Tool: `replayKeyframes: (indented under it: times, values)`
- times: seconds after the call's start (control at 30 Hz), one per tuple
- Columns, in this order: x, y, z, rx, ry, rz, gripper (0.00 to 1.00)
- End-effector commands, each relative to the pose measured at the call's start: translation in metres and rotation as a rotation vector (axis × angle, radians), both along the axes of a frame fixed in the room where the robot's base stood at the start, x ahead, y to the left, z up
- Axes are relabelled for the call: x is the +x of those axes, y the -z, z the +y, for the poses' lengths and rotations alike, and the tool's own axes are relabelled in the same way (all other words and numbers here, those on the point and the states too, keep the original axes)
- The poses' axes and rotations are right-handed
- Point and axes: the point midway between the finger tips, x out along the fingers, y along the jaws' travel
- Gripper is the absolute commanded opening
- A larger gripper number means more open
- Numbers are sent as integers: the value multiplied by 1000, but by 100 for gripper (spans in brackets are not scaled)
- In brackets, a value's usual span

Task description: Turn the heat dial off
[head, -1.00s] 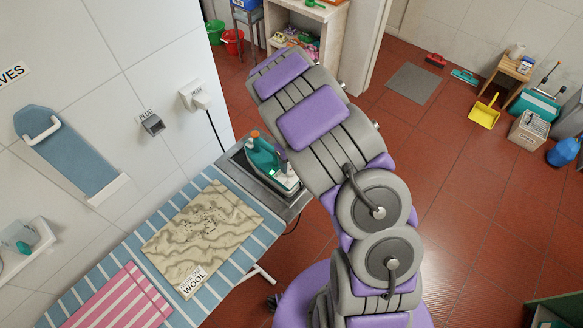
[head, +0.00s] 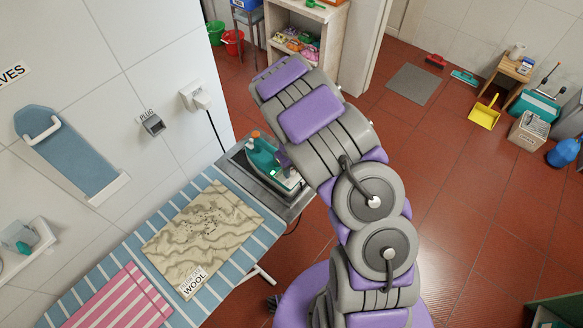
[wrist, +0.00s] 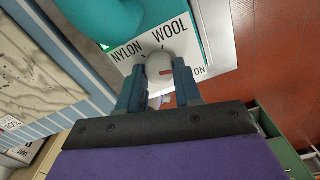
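The heat dial (wrist: 160,68) is a pale grey round knob with a small red mark, on a white plate lettered NYLON, WOOL and ON in the wrist view. My arm hides the fingers in the head view.
The striped ironing board (head: 120,249) carries a beige patterned cloth (head: 203,238) labelled WOOL and a pink striped cloth (head: 118,300). A wall socket with plug (head: 195,96) and cord is behind the iron.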

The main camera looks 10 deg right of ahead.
Motion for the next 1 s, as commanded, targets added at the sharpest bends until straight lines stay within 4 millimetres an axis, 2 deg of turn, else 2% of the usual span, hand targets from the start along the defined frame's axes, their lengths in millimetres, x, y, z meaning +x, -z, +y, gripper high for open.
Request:
replayKeyframes:
  times: [0.03,0.27,0.67,1.0]
  values:
    - [0,0,0,-1,0,-1,26]
    - [1,0,0,-1,0,-1,4]
    - [1,0,0,-1,-79,0,3]
    - [1,-1,0,1,-345,-1,3]
